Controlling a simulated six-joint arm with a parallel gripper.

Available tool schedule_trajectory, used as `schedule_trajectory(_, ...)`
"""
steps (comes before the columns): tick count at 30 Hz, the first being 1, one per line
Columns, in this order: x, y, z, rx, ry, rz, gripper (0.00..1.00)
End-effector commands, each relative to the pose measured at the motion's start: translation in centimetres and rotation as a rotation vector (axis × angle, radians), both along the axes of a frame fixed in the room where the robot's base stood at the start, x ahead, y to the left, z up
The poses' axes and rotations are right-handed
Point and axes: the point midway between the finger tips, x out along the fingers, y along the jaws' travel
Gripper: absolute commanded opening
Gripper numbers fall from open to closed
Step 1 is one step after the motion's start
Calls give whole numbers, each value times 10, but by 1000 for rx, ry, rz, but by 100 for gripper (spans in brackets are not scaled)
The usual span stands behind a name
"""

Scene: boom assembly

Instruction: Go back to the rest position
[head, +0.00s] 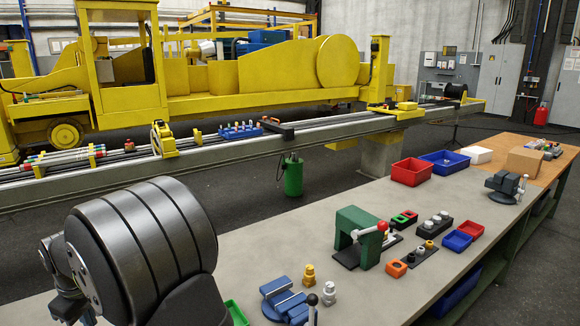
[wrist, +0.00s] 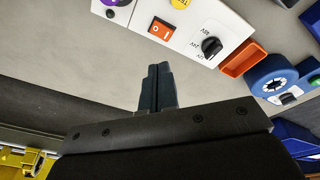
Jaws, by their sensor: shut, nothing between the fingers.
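My gripper (wrist: 158,70) shows in the wrist view, with its two dark fingers together and nothing between them. The fingertips are over bare grey bench top, just below a white control box (wrist: 205,28) in the picture. I cannot tell how high they are above the bench. In the head view my own dark arm fills the lower left, and the gripper itself does not show there.
The box carries an orange rocker switch (wrist: 161,28) and a black knob (wrist: 211,46). An orange bin (wrist: 239,58) and a blue device (wrist: 272,76) are beside it. On the bench (head: 350,298) stand a green press (head: 352,228), blue vise (head: 283,298) and red bin (head: 411,172).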

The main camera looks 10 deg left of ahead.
Motion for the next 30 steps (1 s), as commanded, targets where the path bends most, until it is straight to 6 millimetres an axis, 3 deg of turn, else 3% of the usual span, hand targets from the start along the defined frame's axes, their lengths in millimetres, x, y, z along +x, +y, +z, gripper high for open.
schedule_trajectory(21,-48,-39,91,-26,-268,684,0)
schedule_trajectory(24,-54,-45,99,-37,-308,779,0)
schedule_trajectory(27,-49,-42,78,-48,-311,802,0)
schedule_trajectory(30,-53,-45,100,-38,-308,780,0)
